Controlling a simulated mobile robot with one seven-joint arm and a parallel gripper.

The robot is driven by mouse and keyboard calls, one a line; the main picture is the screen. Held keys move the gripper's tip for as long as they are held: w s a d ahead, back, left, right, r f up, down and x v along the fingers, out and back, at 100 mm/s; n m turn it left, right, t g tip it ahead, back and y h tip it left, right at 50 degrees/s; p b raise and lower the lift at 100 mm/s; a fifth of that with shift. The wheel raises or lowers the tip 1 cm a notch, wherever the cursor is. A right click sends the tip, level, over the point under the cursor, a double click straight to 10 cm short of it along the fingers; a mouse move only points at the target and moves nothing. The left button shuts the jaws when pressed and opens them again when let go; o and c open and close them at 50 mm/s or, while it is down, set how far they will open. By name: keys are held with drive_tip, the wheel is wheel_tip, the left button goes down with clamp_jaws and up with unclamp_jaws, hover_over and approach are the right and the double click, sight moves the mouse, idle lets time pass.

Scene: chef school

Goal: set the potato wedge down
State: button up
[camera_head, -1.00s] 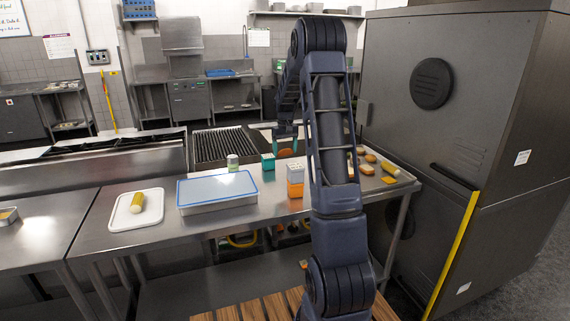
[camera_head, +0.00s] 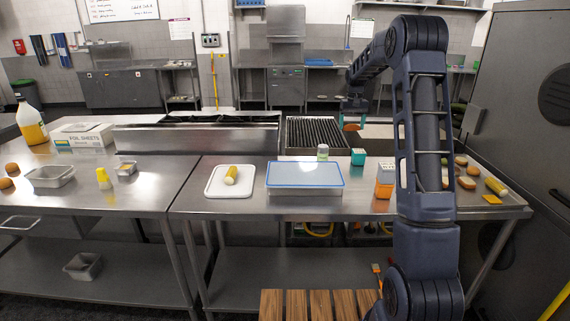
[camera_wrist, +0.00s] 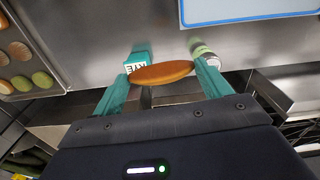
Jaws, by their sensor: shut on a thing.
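The potato wedge (camera_wrist: 160,73) is an orange-brown, pointed oval piece. My gripper (camera_wrist: 163,80) is shut on it, with a teal finger at each end of the wedge in the wrist view. In the head view my gripper (camera_head: 354,110) is raised beyond the counter items, near the grill, and the wedge (camera_head: 350,127) shows as a small orange patch beneath it. The wedge appears held in the air, clear of the steel counter (camera_head: 255,208).
A teal box (camera_head: 358,156), a green-and-white can (camera_head: 322,152) and an orange-white box (camera_head: 384,186) stand near a blue-rimmed pan (camera_head: 305,174). Several rounded foods lie at right. Bare steel lies along the counter front.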

drive_tip(key=w+a+m, duration=0.1)
drive_tip(key=w+a, duration=0.2)
drive_tip(key=a, duration=1.2)
drive_tip(key=w+a, duration=0.4)
drive_tip(key=a, duration=1.2)
wheel_tip(320, 180, down, 20)
drive_tip(key=shift+s+f, duration=0.15)
drive_tip(key=shift+f, duration=0.05)
drive_tip(key=o, duration=0.9)
drive_tip(key=shift+f, duration=0.15)
drive_tip(key=shift+o, duration=0.4)
wheel_tip(320, 180, up, 12)
drive_tip(key=shift+r, duration=0.25)
